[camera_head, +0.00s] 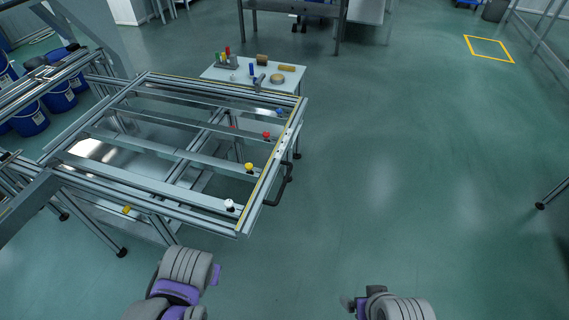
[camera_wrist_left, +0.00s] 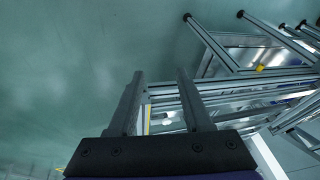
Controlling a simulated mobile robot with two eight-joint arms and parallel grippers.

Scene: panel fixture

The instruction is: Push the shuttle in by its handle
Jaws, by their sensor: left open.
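The shuttle (camera_head: 172,183) is a silver aluminium frame with several cross bars, standing at the left in the head view. Its black bow-shaped handle (camera_head: 285,186) sits on the right side, near the front corner. My left gripper (camera_wrist_left: 159,78) shows in the left wrist view, with its two dark fingers apart and nothing between them. Behind the fingers are metal profiles and legs of the fixture; I cannot tell how far off they are. In the head view only grey and purple links of both my arms show at the bottom, short of the handle. My right gripper is not visible.
Coloured knobs, white (camera_head: 229,204), yellow (camera_head: 249,167), red (camera_head: 266,134) and blue (camera_head: 280,111), line the frame's right side. A small white table (camera_head: 215,73) with tools stands behind. Blue buckets (camera_head: 28,119) stand at left. The floor right of the handle is clear.

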